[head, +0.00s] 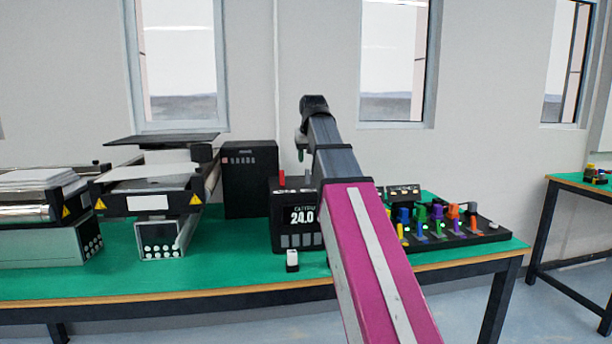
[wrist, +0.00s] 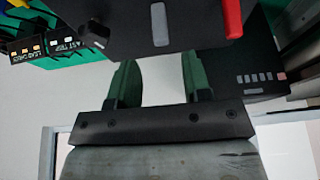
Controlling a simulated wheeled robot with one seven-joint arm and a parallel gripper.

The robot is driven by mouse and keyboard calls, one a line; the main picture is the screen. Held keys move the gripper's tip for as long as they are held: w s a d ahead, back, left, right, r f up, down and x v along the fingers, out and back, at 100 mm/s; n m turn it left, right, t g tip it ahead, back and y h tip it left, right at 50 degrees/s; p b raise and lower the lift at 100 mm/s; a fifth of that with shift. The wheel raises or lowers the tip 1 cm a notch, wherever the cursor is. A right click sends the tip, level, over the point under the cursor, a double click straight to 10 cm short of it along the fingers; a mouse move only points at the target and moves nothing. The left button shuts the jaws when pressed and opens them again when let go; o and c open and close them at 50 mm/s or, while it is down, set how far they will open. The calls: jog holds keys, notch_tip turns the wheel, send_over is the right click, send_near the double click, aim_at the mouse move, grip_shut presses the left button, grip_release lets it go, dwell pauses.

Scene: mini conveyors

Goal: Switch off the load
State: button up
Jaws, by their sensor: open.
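A black box with a lit screen (head: 303,216) reading about 24.0 stands on the green table. A red lever (head: 281,179) rises from its top; in the wrist view the red lever (wrist: 232,20) is at the upper right. A black knob (wrist: 95,35) sits at the box's other end in the wrist view. I cannot tell which control is the load's. My gripper (wrist: 160,72) is open and empty, its green fingers apart and clear of the box's top. In the head view my gripper (head: 301,155) is above the box, partly hidden by my arm.
A black board with several coloured levers (head: 440,228) lies right of my arm. A small labelled unit (wrist: 25,48) reads roughly "LOAD CHECK". A tall black box (head: 249,180) stands behind, conveyors (head: 150,200) at left. A small white-topped switch (head: 292,260) is near the front edge.

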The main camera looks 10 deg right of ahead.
aim_at(307, 176)
jog(key=x, duration=0.7)
jog(key=shift+w+f, duration=0.15)
jog(key=shift+f, duration=0.15)
grip_shut()
